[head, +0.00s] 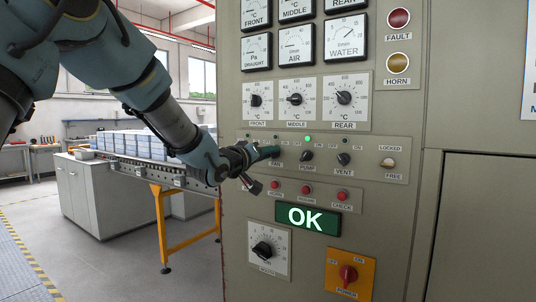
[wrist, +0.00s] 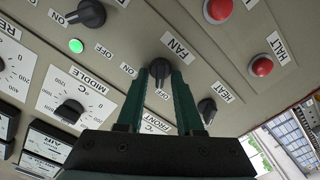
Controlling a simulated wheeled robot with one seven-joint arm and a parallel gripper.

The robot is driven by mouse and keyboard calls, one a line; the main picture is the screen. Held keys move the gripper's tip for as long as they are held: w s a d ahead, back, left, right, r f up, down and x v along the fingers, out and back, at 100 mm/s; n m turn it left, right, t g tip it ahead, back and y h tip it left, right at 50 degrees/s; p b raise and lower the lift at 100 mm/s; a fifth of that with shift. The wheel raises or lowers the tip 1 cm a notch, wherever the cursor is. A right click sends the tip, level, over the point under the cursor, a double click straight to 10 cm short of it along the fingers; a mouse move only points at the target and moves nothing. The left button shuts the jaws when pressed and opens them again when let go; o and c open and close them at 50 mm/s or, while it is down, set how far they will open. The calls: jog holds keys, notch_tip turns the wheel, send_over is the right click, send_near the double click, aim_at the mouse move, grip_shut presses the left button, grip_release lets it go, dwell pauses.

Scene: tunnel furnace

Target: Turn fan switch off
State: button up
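The fan switch (wrist: 160,70) is a black rotary knob beside the FAN label in the wrist view. The dark green fingers of my gripper (wrist: 161,77) stand apart, one on each side of this knob, with their tips close to the panel. I cannot tell whether they touch it. The narrow end of the knob lies toward an OFF label between the fingers. In the head view my gripper (head: 268,152) reaches the switch row from the left and largely hides the fan switch.
The pump knob (head: 306,156) has a lit green lamp (head: 307,138) above it. The vent knob (head: 344,159) is to its right. The heat knob (wrist: 207,109) is close to my right finger in the wrist view. Red buttons (head: 306,190) and a green OK display (head: 308,219) are below.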

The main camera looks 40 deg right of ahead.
jog(key=shift+o, duration=0.3)
jog(key=shift+a, duration=0.1)
jog(key=b+v, duration=0.3)
jog(key=v, duration=0.7)
jog(key=shift+a, duration=0.3)
